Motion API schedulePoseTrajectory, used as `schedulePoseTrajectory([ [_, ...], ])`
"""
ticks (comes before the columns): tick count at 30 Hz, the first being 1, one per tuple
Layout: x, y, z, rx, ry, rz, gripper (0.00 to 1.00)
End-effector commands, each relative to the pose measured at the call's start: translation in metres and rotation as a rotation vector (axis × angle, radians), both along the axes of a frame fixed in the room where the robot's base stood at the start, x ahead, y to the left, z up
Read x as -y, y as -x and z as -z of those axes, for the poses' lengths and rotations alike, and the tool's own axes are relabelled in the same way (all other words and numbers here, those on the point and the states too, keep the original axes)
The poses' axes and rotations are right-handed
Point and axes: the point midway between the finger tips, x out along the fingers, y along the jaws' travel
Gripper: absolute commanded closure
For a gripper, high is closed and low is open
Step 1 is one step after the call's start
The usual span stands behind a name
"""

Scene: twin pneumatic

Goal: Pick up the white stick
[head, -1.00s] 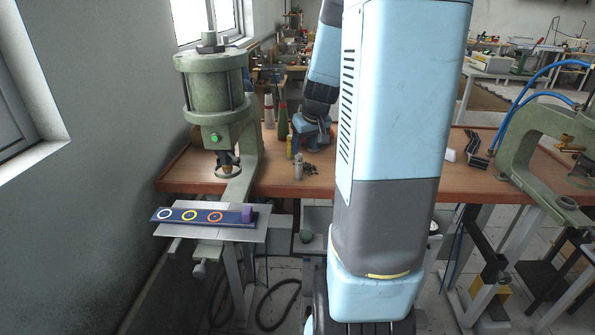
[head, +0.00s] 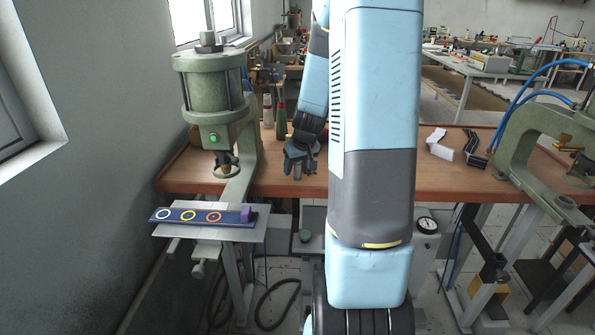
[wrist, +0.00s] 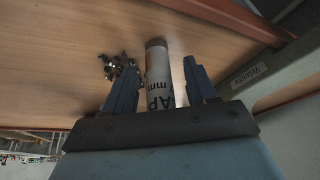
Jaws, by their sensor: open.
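A white cylindrical stick with dark printed letters and a greyish end (wrist: 158,75) lies between the two fingers of my gripper (wrist: 159,64) in the wrist view. The lower end of the stick is hidden by the gripper in the wrist view.
Small dark metal parts (wrist: 120,68) lie close beside the stick on the table (head: 400,190). A green press (head: 212,100) stands to the left and another (head: 535,130) to the right. Bottles (head: 281,122) stand behind the gripper. White and black pieces (head: 440,147) lie further right.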

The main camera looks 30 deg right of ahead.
Motion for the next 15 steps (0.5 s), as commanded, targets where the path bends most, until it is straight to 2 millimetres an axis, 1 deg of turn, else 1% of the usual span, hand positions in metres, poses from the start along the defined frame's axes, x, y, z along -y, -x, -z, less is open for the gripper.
schedulePoseTrajectory([
  [4,0.0003,-0.0034,0.0085,0.000,0.000,0.000,0.43],
  [12,0.0001,-0.0041,0.0094,0.001,0.000,-0.001,0.43],
  [15,0.0000,-0.0040,0.0093,0.001,0.000,-0.001,0.53],
])
